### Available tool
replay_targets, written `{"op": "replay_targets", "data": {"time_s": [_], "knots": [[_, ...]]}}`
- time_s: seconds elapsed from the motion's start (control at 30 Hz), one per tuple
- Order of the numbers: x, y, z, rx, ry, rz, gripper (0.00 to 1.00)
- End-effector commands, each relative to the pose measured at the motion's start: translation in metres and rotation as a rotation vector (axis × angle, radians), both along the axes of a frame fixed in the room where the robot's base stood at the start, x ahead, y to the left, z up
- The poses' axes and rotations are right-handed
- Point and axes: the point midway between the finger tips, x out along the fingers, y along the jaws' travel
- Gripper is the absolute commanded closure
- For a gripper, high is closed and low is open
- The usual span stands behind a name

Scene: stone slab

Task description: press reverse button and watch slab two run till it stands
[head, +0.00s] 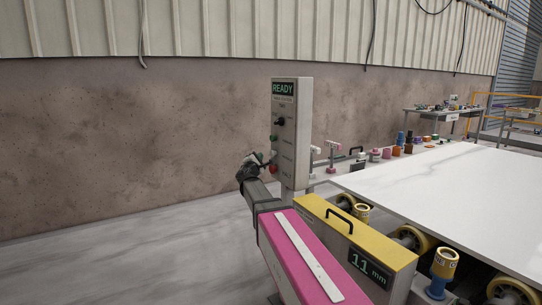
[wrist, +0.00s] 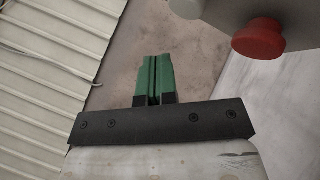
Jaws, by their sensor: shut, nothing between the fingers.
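A grey control post (head: 297,130) stands left of centre in the head view, with a lit READY display (head: 283,88). Its face carries a black knob (head: 280,121), a green button (head: 273,137), a pale button (head: 273,153) and a red button (head: 273,169); their labels are too small to read. My gripper (head: 259,157) is beside the lower buttons; contact cannot be told there. In the wrist view, its green fingers (wrist: 153,78) are shut and empty, apart from the red button (wrist: 258,38) and the pale button (wrist: 187,8). A white slab (head: 450,190) lies flat at right.
A yellow-topped housing (head: 375,232) reading 11 mm stands in front of the post. Yellow rollers (head: 412,239) show along the slab's near edge. Several coloured pieces (head: 397,150) line its far side. A workbench (head: 440,115) stands behind. The floor at left (head: 110,245) is clear.

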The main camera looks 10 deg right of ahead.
Motion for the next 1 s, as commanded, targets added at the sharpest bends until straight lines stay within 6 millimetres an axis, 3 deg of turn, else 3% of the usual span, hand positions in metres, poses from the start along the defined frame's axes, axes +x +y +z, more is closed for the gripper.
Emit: {"op": "replay_targets", "data": {"time_s": [0.3,1.0], "knots": [[0.007,-0.021,0.0,0.0,0.0,0.0,1.0],[0.007,-0.023,0.0,0.0,0.0,0.0,1.0]]}}
